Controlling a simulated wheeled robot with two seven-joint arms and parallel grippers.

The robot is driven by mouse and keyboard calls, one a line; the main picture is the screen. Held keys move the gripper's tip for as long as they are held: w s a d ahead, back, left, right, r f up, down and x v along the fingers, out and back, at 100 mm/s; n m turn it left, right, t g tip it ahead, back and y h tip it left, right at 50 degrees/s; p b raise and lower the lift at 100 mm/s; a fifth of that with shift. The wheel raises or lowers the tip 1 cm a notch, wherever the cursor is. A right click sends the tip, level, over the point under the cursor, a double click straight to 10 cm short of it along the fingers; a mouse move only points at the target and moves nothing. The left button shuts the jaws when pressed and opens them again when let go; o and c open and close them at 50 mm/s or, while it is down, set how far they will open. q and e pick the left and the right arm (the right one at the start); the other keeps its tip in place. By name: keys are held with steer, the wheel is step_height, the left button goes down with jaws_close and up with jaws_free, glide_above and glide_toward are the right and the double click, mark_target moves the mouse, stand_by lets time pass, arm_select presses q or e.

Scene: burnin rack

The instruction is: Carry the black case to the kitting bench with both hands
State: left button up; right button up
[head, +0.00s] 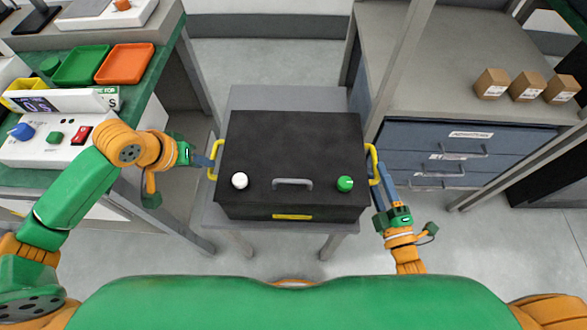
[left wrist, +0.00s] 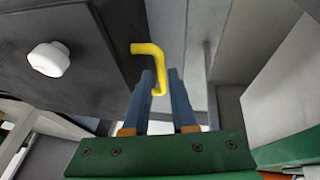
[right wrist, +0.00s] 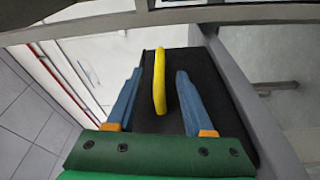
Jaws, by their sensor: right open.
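The black case (head: 290,150) sits level on a small grey stand. It has a yellow handle on each side. My left gripper (head: 211,161) is at the left yellow handle (head: 213,158). My right gripper (head: 376,178) is at the right yellow handle (head: 373,160). In the right wrist view its fingers (right wrist: 157,75) are apart, with the handle (right wrist: 160,85) between them and gaps on both sides.
The grey stand (head: 290,97) is under the case. A green-topped bench (head: 150,95) with trays and a control box (head: 60,140) stands on the left. A grey bench (head: 430,85) with drawers and several cardboard boxes (head: 528,88) stands on the right, close to the case.

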mark_target(372, 160)
arm_select(q)
steer(key=x, duration=0.8)
steer(key=shift+f, duration=0.15)
arm_select(e)
steer(key=w, duration=0.3)
steer(key=w+a, duration=0.1)
steer(key=shift+w+r, duration=0.1)
steer(key=shift+w, duration=0.3)
arm_select(q)
steer(key=c, duration=0.4)
arm_select(e)
steer(key=c, duration=0.3)
jaws_close()
arm_select(q)
steer(key=shift+w, duration=0.1)
arm_select(e)
steer(key=shift+r, duration=0.1)
